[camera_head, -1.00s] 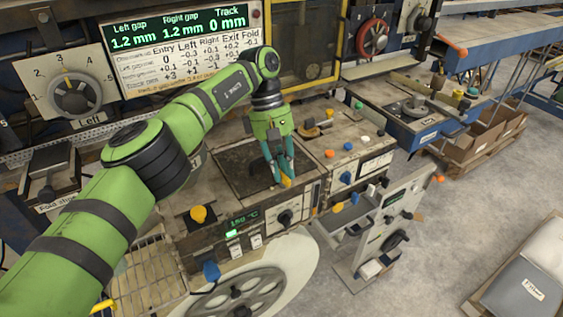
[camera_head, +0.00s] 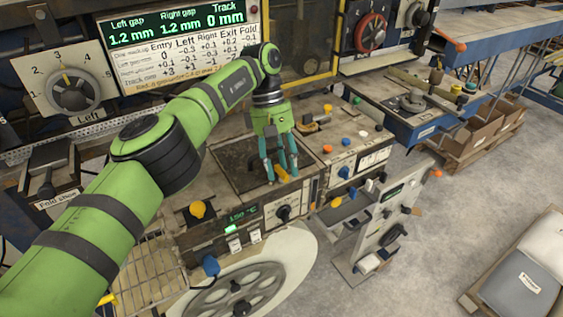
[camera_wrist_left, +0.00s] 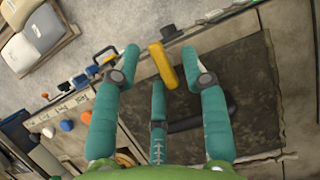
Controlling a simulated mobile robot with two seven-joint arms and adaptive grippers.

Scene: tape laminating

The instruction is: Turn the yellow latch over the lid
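The yellow latch (camera_wrist_left: 162,65) is a short bar at the lid's front edge. In the wrist view it lies between the spread teal fingertips of my left gripper (camera_wrist_left: 160,70), with gaps on both sides. In the head view the latch (camera_head: 284,176) is partly hidden by the fingers of my left gripper (camera_head: 281,172), which points down over it. The dark square lid (camera_wrist_left: 250,75) lies beside the latch, with a black bar handle (camera_wrist_left: 208,117) partly behind a finger. It also shows in the head view (camera_head: 230,160). My right gripper is not in view.
A large reel (camera_head: 240,290) is below.

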